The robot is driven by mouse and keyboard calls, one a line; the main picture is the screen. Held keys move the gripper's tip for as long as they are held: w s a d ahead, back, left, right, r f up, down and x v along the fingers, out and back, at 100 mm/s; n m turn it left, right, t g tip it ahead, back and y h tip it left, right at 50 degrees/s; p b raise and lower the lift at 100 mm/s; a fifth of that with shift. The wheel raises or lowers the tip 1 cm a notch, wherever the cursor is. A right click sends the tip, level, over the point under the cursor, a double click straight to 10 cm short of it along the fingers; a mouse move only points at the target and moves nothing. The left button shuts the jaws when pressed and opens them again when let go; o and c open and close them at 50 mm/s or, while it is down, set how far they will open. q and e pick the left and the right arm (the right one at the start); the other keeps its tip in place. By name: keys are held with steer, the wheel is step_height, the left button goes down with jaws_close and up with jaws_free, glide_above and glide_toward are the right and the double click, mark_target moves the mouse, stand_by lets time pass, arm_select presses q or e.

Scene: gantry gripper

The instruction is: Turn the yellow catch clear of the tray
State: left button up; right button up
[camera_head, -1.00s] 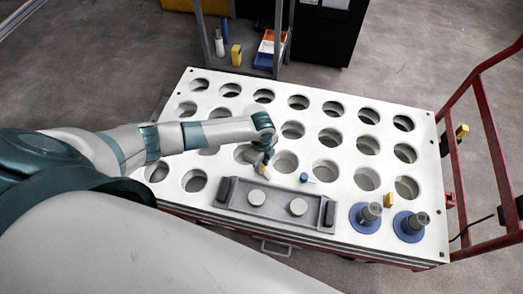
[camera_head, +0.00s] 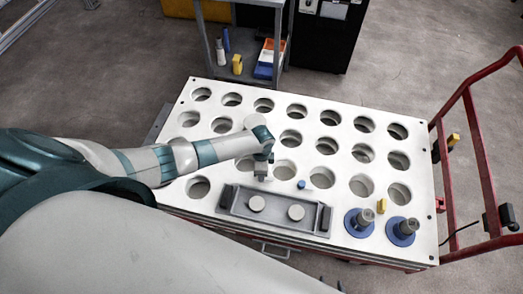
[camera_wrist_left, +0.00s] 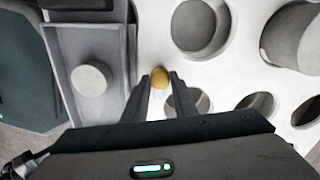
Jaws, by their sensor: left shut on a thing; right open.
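The grey tray (camera_head: 275,222) lies near the front edge of the white holed plate, with two pale round discs in it. My left gripper (camera_head: 263,173) is at the tray's back edge, pointing down. Small dark tips of my right gripper (camera_head: 331,283) show at the bottom edge, apart and empty.
A small blue knob (camera_head: 301,184) stands behind the tray. Two blue-flanged grey posts (camera_head: 359,222) and a yellow block (camera_head: 382,206) stand to the right. Red cart rails (camera_head: 482,150) rise at the right. The plate (camera_head: 232,118) has open round holes.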

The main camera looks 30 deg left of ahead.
steer(key=shift+s+d+f, duration=0.1)
steer(key=shift+s, duration=0.05)
arm_select(q)
steer(key=o, duration=1)
steer(key=shift+r, duration=0.2)
steer(key=shift+r, duration=0.6)
step_height(320, 180, up, 16)
steer(key=shift+f+p, duration=0.1)
steer(key=shift+p, duration=0.2)
arm_select(e)
steer(key=shift+s+d+f+g, duration=0.2)
steer(key=shift+s+d+f, duration=0.05)
steer(key=shift+s, duration=0.25)
steer(key=shift+s+d+f+g, duration=0.2)
steer(key=shift+s+d+f, duration=0.05)
steer(key=shift+s, duration=0.2)
